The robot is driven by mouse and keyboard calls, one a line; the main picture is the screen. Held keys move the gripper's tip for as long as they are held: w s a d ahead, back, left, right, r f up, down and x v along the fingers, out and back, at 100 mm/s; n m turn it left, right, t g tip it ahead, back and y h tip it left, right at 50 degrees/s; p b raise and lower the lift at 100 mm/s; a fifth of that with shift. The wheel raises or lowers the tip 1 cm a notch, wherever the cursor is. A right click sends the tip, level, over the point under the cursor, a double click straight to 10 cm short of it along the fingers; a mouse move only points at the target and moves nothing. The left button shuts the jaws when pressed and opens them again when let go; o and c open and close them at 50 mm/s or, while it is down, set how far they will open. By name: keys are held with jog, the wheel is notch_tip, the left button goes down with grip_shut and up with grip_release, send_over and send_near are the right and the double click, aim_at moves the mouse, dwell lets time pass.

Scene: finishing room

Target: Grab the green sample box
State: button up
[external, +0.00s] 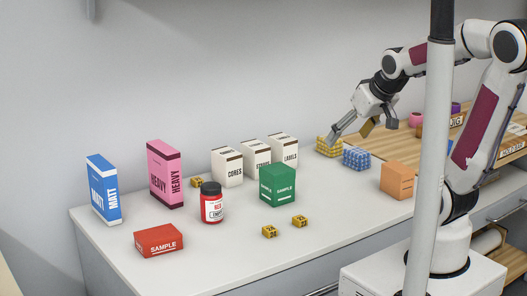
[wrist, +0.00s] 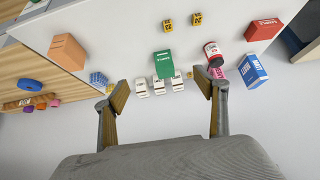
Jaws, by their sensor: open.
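The green sample box (external: 278,184) stands upright on the white table, in front of the white boxes and right of the red jar. In the wrist view the green box (wrist: 163,64) shows between the open fingers, some distance beyond them. My gripper (external: 352,131) is open and empty, raised above the table to the right of and behind the green box. Its two fingers also show wide apart in the wrist view (wrist: 164,90). Nothing hides the green box in the external view.
Close behind the green box stand white boxes (external: 257,156). A red jar (external: 211,203) is to its left, small yellow blocks (external: 269,231) in front. A blue patterned block (external: 356,158) and orange box (external: 397,180) are to its right. A red sample box (external: 158,240) lies front left.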

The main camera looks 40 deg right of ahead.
jog(key=w+f+t, duration=0.1)
jog(key=w+f, duration=0.2)
jog(key=w, duration=0.4)
jog(key=w+f+t, duration=0.2)
jog(key=w+f, duration=0.2)
jog(key=w, duration=0.3)
jog(key=t, duration=0.2)
send_near(285, 175)
jog(key=w+f, duration=0.1)
jog(key=w, duration=0.4)
jog(key=shift+a+f+t, duration=0.1)
jog(key=shift+f+t, duration=0.6)
jog(key=shift+f, duration=0.5)
jog(key=shift+x, duration=1.35)
jog(key=shift+x, duration=2.6)
jog(key=shift+r, duration=0.2)
jog(key=c, duration=1.2)
